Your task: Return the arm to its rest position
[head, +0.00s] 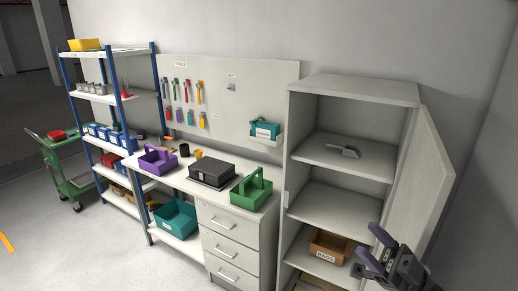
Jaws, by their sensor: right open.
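My right gripper (380,250) shows at the lower right, in front of the open cabinet (353,88). It is dark with purple-grey fingertips. Its jaws are open and I see nothing between them. In the picture it overlaps the lower shelf area and the bottom of the cabinet door. My left gripper is not in this view.
The open cabinet door (428,165) stands right of the cabinet. A brown box (328,246) and a grey tool (343,151) lie on its shelves. A workbench with a green caddy (251,190), purple caddy (158,160) and black case (211,172) stands left.

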